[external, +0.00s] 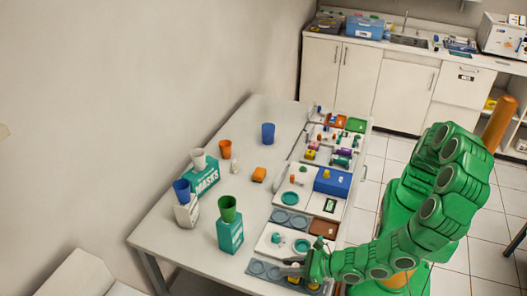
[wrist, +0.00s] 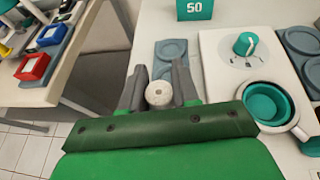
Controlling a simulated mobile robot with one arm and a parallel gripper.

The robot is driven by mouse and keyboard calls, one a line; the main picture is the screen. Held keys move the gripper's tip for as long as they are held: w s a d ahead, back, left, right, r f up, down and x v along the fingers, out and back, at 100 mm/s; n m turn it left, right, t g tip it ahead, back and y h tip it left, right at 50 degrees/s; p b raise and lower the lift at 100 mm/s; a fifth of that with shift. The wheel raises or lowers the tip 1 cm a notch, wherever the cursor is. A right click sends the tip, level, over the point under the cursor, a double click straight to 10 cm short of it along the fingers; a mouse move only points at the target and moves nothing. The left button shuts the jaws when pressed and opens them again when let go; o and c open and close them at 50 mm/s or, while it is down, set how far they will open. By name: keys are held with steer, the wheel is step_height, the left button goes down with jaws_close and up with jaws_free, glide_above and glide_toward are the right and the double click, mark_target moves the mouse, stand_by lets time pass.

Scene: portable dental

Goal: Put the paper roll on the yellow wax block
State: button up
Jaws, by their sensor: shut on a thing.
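The paper roll (wrist: 158,94) is a small white cylinder with a hole in its end. It sits between the two grey fingers of my gripper (wrist: 159,84) in the wrist view, and the gripper is shut on it. In the external view my gripper (external: 291,268) is at the near right edge of the table; the roll cannot be made out there.
A green box with a green cup (external: 229,208), a masks box (external: 203,178) and blue and orange cups stand on the table's left side. Trays and a blue box (external: 332,182) line the right edge. A teal bowl (wrist: 262,102) is right of my gripper. The middle tabletop is mostly clear.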

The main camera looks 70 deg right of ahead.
steer(key=shift+f, duration=0.1)
steer(key=o, duration=1)
steer(key=shift+s+r, duration=0.25)
steer(key=shift+v, duration=1.7)
